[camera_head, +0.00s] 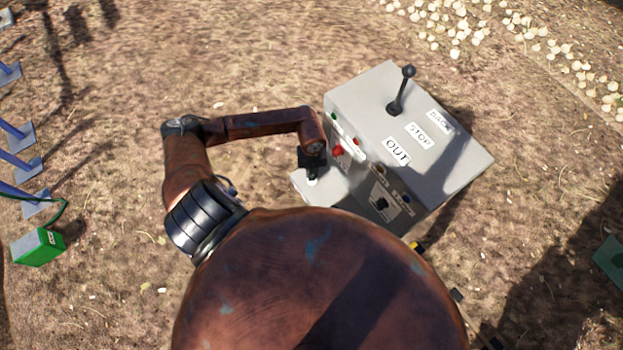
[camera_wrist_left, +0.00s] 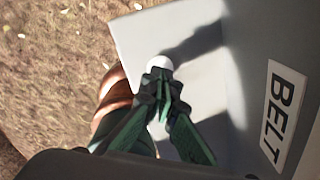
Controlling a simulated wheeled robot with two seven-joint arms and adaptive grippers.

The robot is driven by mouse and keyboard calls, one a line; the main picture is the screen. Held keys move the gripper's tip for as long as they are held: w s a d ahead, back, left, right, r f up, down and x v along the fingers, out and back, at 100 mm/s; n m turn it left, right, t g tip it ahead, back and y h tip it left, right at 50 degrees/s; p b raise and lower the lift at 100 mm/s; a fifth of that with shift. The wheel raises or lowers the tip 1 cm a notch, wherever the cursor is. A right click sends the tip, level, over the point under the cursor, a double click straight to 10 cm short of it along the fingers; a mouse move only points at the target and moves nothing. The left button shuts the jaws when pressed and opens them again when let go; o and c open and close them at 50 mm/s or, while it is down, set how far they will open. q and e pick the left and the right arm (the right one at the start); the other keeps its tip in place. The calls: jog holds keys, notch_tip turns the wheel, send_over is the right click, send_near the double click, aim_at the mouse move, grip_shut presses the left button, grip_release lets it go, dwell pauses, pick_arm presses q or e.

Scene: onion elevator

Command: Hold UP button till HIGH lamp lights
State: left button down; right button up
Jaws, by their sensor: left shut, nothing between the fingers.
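A grey control box (camera_head: 360,95) stands on the ground right of centre in the head view. My left gripper (camera_head: 312,174) reaches its left side, over a pale ledge (camera_head: 330,188) low on the box. In the left wrist view the green fingers of the left gripper (camera_wrist_left: 161,88) are shut and empty. Their tips are at a white round piece (camera_wrist_left: 159,65) on the pale ledge (camera_wrist_left: 140,35); I cannot tell if they touch or press it. No UP or HIGH label is readable, so I cannot tell which lamp is HIGH or whether it is lit. My right gripper is out of view.
A black lever (camera_head: 402,90) stands on top of the box, beside BACK, STOP and OUT labels. A BELT label (camera_wrist_left: 283,115) shows in the left wrist view. A green box (camera_head: 38,247) lies at far left. Onions (camera_head: 455,25) lie at top right.

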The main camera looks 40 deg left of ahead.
pick_arm(q)
jog(key=shift+f, duration=0.2)
jog(key=shift+f+b, duration=0.45)
jog(key=shift+f, duration=0.05)
